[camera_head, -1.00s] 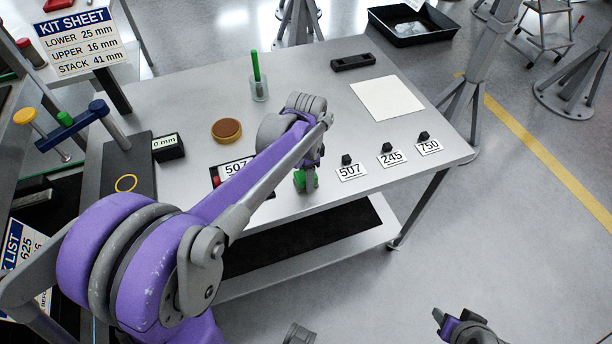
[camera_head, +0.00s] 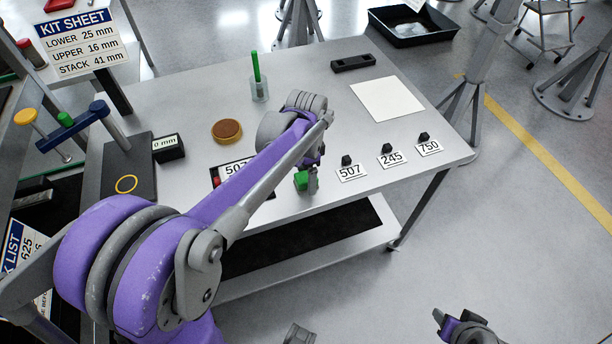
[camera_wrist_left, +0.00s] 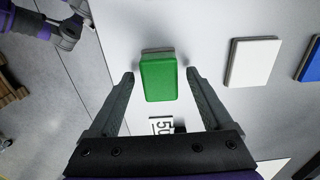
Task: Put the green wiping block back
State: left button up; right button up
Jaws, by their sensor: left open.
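The green wiping block (camera_head: 300,182) is near the front edge of the table, left of the 507 card, partly hidden by my left gripper (camera_head: 312,182). In the left wrist view the green block (camera_wrist_left: 158,78) shows whole, with a thin grey layer along its upper edge. My left gripper (camera_wrist_left: 160,76) is open, its fingers on either side of the block with a gap at each. Whether the fingertips reach down to the block's level is hard to tell. My right gripper (camera_head: 441,318) is off the table at lower right; its jaws are unclear.
A white block (camera_wrist_left: 253,62) and a blue block (camera_wrist_left: 312,60) lie right of the green one in the wrist view. Cards with black knobs (camera_head: 387,149) line the front edge.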

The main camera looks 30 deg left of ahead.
aim_at(306, 176)
pick_arm(q)
notch_tip(306, 176, up, 11)
jog(key=s+d+f+n+t, duration=0.2)
jog(key=s+d+f+n, duration=0.1)
jog(key=s, duration=0.5)
jog(key=s+d+f+n+t, duration=0.3)
jog(key=s+f+n, duration=0.2)
jog(key=s+f, duration=0.3)
jog(key=shift+s+d+p, duration=0.15)
jog(key=shift+d+p, duration=0.25)
jog(key=shift+p, duration=0.05)
